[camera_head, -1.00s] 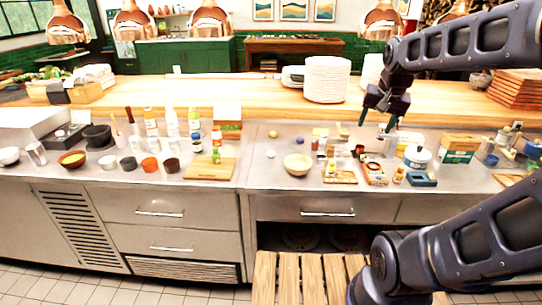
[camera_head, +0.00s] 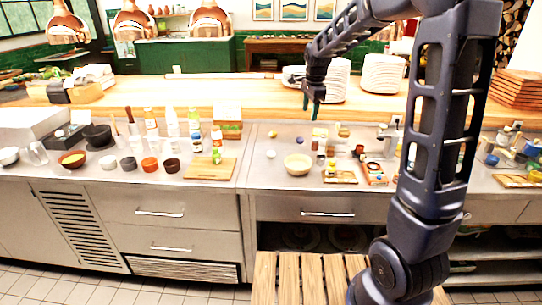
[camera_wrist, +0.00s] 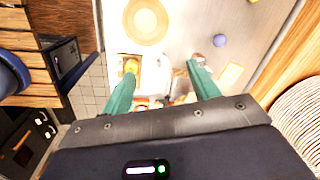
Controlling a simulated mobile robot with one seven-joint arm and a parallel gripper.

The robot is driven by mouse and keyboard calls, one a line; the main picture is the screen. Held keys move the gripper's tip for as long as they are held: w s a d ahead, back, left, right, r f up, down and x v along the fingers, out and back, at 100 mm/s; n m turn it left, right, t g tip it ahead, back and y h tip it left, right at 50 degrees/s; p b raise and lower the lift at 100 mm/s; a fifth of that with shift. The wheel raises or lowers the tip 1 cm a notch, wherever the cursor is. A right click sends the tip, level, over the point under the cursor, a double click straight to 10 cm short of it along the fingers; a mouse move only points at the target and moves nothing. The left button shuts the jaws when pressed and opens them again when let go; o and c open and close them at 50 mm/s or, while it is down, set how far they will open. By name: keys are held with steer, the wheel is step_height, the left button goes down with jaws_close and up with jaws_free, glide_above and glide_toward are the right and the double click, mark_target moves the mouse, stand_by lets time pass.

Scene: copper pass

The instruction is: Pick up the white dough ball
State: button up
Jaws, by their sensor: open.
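A yellow ball (camera_head: 273,133) and small bottles stand around the bowl. A small wooden board (camera_head: 340,178) lies near the front edge. Stacked white plates (camera_head: 336,82) stand on the wooden shelf behind. Another cutting board (camera_head: 210,169) is at left.

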steer(key=w+a+f+m, duration=0.3)
steer(key=w+a+f, duration=0.2)
steer(key=a+f, duration=0.15)
steer(key=m+g, duration=0.1)
steer(key=m, duration=0.2)
glide_above(271, 151)
step_height(271, 151, down, 8)
steer(key=r, duration=0.1)
steer(key=shift+m+h, duration=0.3)
steer(key=shift+w+d+f, duration=0.1)
steer(key=shift+w+f, duration=0.05)
steer(key=shift+f, duration=5.55)
steer(key=shift+c, duration=0.4)
steer(key=c, duration=1)
